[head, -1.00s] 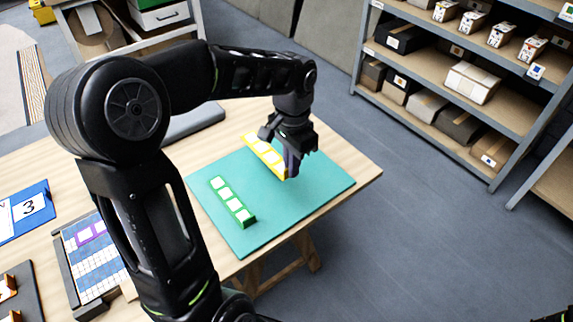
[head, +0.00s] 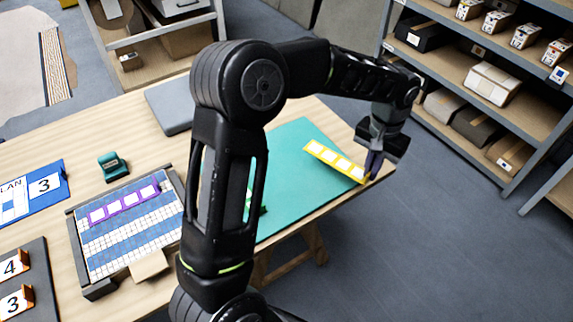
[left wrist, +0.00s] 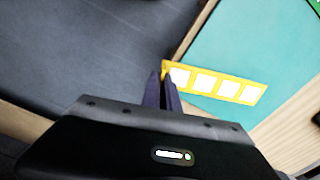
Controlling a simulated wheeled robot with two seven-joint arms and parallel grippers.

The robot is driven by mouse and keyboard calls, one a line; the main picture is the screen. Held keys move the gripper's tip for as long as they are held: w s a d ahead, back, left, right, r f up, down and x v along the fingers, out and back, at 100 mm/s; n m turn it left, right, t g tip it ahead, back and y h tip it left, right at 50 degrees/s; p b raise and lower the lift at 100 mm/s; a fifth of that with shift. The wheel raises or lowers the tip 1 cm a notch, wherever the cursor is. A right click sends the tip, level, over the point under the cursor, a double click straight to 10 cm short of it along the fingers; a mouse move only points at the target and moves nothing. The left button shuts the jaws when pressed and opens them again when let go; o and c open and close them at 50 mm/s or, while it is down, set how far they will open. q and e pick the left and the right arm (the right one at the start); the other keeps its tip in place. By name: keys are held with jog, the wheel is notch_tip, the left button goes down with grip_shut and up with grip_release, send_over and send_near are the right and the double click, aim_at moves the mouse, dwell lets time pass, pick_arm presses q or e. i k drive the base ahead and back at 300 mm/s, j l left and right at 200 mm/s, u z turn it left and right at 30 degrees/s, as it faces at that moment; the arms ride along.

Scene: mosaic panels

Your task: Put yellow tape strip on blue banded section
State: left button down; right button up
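The yellow tape strip (head: 335,160), with several white squares, is over the right part of the teal mat (head: 290,185). My left gripper (head: 371,166) is at its right end, with the fingers close together on that end. In the left wrist view the strip (left wrist: 217,85) reaches from the fingertips (left wrist: 164,80) across the mat edge; its height above the mat is unclear. The board (head: 84,252) with blue and white bands lies at left, a purple strip (head: 124,204) on its upper blue band. My right gripper is not in view.
My left arm hides most of the green strip (head: 249,200) on the mat. A blue plan board (head: 52,205), a dark tray with numbered orange holders (head: 14,265), a green object (head: 112,166) and a grey pad (head: 172,105) are on the table. Shelves (head: 455,105) stand beyond.

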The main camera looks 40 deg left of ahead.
aim_at(137, 238)
jog(key=i+l, duration=0.1)
jog(key=l, duration=0.25)
jog(key=i+l, duration=0.15)
jog(key=l, duration=0.25)
jog(key=u, duration=1.55)
jog(key=i+u, duration=0.25)
jog(key=i, duration=0.25)
